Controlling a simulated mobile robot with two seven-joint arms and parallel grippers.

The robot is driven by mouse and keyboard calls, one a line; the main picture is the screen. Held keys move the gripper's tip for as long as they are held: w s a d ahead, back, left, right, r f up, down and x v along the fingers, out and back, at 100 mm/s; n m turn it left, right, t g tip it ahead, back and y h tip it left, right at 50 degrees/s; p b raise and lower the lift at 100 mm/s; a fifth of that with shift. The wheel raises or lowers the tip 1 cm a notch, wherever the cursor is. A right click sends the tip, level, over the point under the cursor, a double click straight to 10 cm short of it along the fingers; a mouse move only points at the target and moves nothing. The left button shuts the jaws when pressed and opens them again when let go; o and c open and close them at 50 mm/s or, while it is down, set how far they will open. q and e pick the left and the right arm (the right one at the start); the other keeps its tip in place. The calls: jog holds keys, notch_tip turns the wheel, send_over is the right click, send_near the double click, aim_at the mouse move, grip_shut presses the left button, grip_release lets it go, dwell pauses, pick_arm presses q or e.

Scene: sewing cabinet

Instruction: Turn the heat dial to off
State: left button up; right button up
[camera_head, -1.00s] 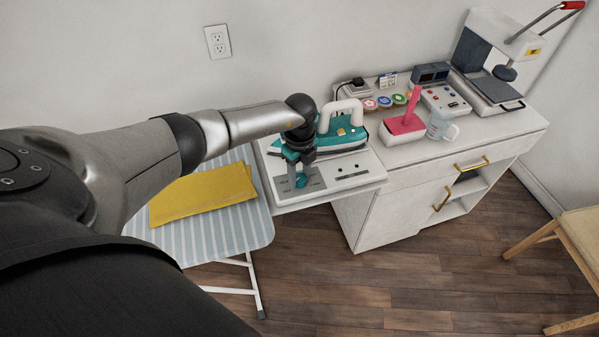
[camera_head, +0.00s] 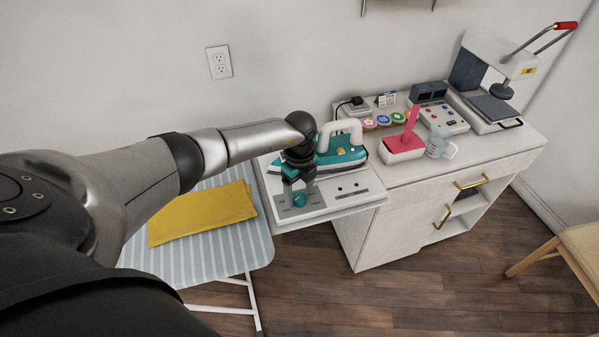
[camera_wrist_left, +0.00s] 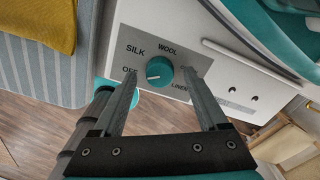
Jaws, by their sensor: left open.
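The heat dial (camera_wrist_left: 159,71) is a round teal knob on the grey panel of the white iron station. In the left wrist view its white mark points left, towards the printed OFF (camera_wrist_left: 130,70) and slightly below it. SILK, WOOL and LINEN are printed around it. My left gripper (camera_wrist_left: 161,76) is open, with one finger on each side of the dial and visible gaps to it. In the head view the left gripper (camera_head: 298,187) is just above the dial (camera_head: 299,200). The teal iron (camera_head: 340,155) rests on the station (camera_head: 352,192) behind the gripper. My right gripper is not in view.
A striped ironing board (camera_head: 235,250) with a folded yellow cloth (camera_head: 203,213) is at left. A wooden chair (camera_head: 570,250) stands at right.

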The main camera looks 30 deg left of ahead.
aim_at(299, 197)
pick_arm(q)
notch_tip(299, 197, up, 14)
jog(key=shift+r+p, duration=0.25)
jog(key=shift+p, duration=0.2)
